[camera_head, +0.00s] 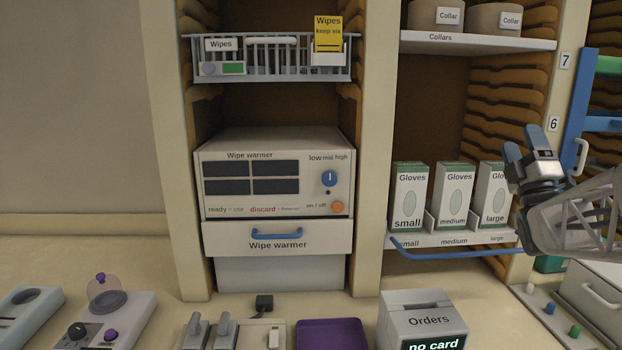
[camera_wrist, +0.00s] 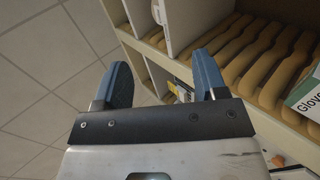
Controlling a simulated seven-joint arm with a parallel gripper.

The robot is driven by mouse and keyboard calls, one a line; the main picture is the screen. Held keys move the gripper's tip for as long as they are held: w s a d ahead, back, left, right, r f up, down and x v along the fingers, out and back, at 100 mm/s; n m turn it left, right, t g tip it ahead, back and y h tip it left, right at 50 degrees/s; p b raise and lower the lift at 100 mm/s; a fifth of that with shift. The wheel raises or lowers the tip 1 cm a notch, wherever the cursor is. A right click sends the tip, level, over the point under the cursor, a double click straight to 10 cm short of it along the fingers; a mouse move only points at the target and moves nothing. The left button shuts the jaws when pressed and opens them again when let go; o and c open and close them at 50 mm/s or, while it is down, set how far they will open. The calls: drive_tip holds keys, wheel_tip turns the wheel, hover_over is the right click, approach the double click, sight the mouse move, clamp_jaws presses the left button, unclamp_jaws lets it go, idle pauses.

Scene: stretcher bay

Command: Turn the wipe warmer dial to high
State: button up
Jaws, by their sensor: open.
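The wipe warmer (camera_head: 280,211) is a white unit in the middle bay. Its blue dial (camera_head: 329,178) is on the right of the front panel, under the words low, mid and high. The dial's white mark appears to point about straight up, toward mid. An orange on/off button (camera_head: 337,207) sits below it. My gripper (camera_head: 524,143) is at the right, in front of the glove shelf's right side, well apart from the dial. In the wrist view its two blue fingers (camera_wrist: 160,82) are spread with nothing between them. The dial is not in the wrist view.
A wire basket (camera_head: 270,75) of wipes hangs above the warmer. Glove boxes (camera_head: 453,196) stand between the warmer and my gripper, behind a blue rail (camera_head: 455,250). An Orders box (camera_head: 424,318) and a purple tray (camera_head: 333,335) stand in front. The space before the dial looks clear.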

drive_tip(key=w+a+r+m+g+h, duration=0.1)
drive_tip(key=w+a+m+g+h, duration=0.6)
drive_tip(key=a+m, duration=0.7)
drive_tip(key=w+a+f+m+g+y, duration=0.15)
drive_tip(key=a+y, duration=0.25)
drive_tip(key=a, duration=0.8)
drive_tip(key=a+m+g+y, duration=0.1)
drive_tip(key=a+m+y, duration=0.15)
drive_tip(key=a, duration=0.95)
approach(330, 178)
drive_tip(key=w, duration=0.3)
drive_tip(key=shift+d+r+y, duration=0.1)
drive_tip(key=shift+d+y, duration=0.15)
drive_tip(key=shift+y, duration=0.2)
drive_tip(key=shift+w, duration=3.85)
